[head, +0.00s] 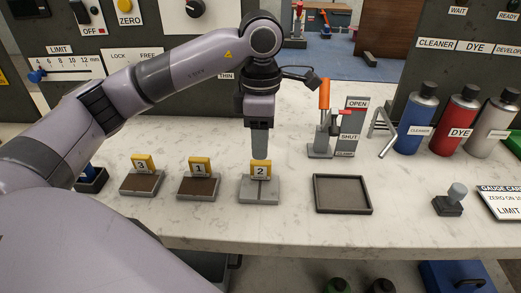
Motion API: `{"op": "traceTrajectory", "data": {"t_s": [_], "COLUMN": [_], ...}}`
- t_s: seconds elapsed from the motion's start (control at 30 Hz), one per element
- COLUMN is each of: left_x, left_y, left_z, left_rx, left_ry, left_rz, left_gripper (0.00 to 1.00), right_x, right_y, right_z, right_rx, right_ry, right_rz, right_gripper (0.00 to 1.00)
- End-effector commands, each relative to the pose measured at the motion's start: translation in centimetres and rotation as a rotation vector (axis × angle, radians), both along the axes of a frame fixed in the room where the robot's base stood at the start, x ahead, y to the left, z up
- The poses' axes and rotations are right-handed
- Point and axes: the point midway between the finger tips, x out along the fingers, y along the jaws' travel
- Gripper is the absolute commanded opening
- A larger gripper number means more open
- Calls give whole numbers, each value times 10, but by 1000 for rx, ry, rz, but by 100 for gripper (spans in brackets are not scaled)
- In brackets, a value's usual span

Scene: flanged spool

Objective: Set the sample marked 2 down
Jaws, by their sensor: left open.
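The stand marked 2 (260,189) is on the white counter near the middle, with a yellow tag at its back. Its top is light grey, unlike the brown tops of the stands marked 1 (199,188) and 3 (142,184) to its left. I cannot tell whether the grey top is the sample itself. My left gripper (260,157) points straight down just behind and above the tag 2. Its jaws are open, though the gap between the fingers is hard to see from here. My right gripper is not in view.
An empty dark tray (343,208) lies to the right of stand 2. Behind it stands an orange-handled clamp (321,130) beside an OPEN/SHUT sign. Several spray cans (460,120) and a knobbed block (449,204) are at the right. The counter between stand 2 and the tray is clear.

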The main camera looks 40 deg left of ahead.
Motion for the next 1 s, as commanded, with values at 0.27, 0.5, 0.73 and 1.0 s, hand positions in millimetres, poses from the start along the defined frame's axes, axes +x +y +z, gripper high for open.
{"op": "traceTrajectory", "data": {"t_s": [0.27, 0.5, 0.73, 1.0], "left_x": [1, 0, 0, 0], "left_y": [0, 0, 0, 0], "left_z": [63, 81, 83, 83], "left_rx": [1, -1, -1, -1], "left_ry": [-3, 1, 1, 1], "left_rz": [1, 1, 1, 1], "left_gripper": [42, 42, 42, 42], "right_x": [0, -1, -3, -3], "right_y": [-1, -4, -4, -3], "right_z": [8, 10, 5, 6], "right_rx": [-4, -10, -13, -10], "right_ry": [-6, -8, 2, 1], "right_rz": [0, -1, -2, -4], "right_gripper": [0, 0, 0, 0]}}
